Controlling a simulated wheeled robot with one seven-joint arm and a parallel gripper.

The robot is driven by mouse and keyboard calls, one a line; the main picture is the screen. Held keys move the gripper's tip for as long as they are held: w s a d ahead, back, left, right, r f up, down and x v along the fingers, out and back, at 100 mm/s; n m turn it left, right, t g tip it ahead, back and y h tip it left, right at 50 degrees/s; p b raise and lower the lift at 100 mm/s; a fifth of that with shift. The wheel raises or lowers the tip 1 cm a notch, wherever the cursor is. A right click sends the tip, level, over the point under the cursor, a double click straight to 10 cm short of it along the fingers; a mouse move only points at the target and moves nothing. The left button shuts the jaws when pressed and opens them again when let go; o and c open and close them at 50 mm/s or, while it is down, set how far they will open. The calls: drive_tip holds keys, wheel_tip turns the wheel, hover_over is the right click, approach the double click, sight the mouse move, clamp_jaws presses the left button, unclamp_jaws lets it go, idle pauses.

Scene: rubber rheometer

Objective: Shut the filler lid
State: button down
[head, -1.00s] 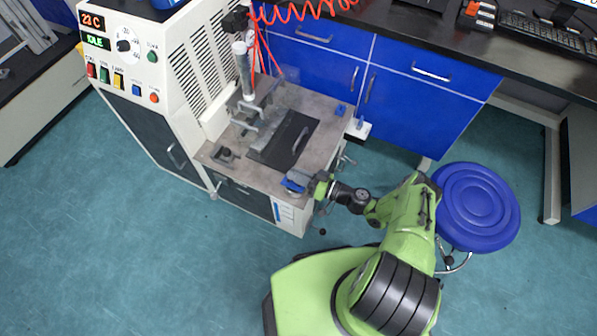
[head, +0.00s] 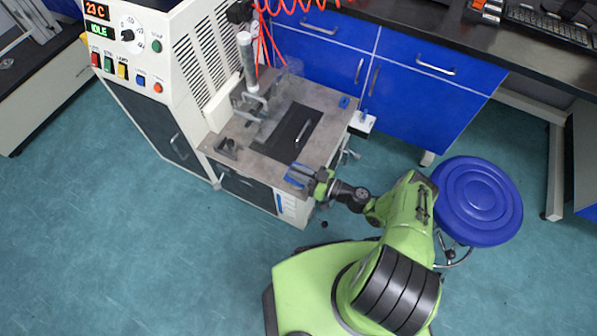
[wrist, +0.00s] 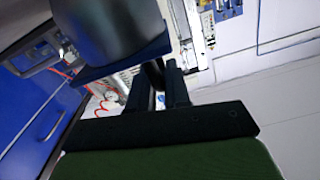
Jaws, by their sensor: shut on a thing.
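A small blue part (head: 296,176) sits at the front right corner of the machine's grey worktop and is the likeliest filler lid, though I cannot be sure. My gripper (head: 315,183) meets it from the right. In the wrist view the fingers of my gripper (wrist: 158,90) are closed around a narrow dark piece (wrist: 155,74). A blue plate (wrist: 124,60) and a large grey cylinder (wrist: 112,24) lie just beyond the fingertips. The lid's hinge and exact angle are hidden.
The worktop (head: 320,97) carries a dark plate (head: 276,146) with a handle. The white control cabinet (head: 150,20) stands to its left. A blue stool (head: 477,200) is at the right. Blue drawers (head: 420,110) close off the back. The floor at left is clear.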

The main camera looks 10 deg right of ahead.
drive_tip(key=shift+s+a+f, duration=0.15)
drive_tip(key=shift+s+a, duration=0.05)
drive_tip(key=shift+s, duration=0.05)
drive_tip(key=c, duration=1.2)
unclamp_jaws()
drive_tip(key=shift+o, duration=0.2)
drive_tip(key=shift+w+d, duration=0.1)
drive_tip(key=v, duration=1.5)
drive_tip(key=shift+d+p, duration=0.35)
drive_tip(key=shift+p, duration=0.1)
